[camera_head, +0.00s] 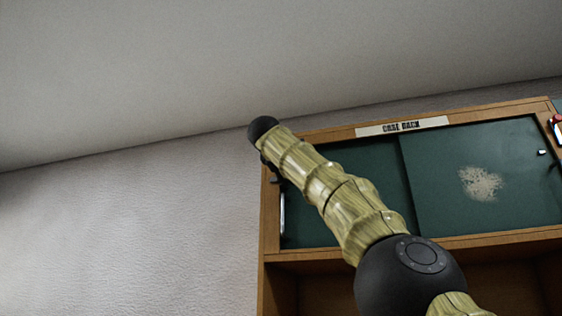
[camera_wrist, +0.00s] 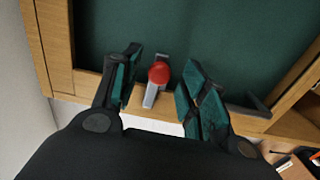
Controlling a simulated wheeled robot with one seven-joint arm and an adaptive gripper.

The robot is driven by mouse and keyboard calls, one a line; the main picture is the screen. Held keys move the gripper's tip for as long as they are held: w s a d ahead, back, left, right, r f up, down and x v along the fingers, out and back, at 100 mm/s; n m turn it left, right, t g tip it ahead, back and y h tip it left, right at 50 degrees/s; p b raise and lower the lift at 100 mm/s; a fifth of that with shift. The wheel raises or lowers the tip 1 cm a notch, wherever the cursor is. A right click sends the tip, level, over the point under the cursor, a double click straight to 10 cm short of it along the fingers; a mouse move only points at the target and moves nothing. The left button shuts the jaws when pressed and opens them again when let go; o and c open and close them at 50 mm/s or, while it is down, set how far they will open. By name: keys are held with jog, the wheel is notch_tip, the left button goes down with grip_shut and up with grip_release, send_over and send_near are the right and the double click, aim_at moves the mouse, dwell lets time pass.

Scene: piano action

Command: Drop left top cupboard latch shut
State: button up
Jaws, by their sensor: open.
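The latch (camera_wrist: 155,84) shows in the wrist view as a grey metal lever with a round red knob, against the wooden edge of a dark green cupboard panel (camera_wrist: 240,35). My gripper (camera_wrist: 163,62) is open, with one finger on each side of the latch; I cannot tell whether either finger touches it. In the head view the cupboard has a wooden frame (camera_head: 335,133) and green doors (camera_head: 440,165). My arm covers part of its left side, and the latch between my fingers cannot be made out there.
A pale upright handle (camera_head: 282,214) is at the left door's edge. A label (camera_head: 402,126) is on the top rail. Another red-and-white fitting (camera_head: 557,127) shows at the far right. Open wooden shelving (camera_head: 320,290) lies below. The wall (camera_head: 130,230) on the left is bare.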

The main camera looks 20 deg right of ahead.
jog(key=v, duration=1.1)
dwell(0.3)
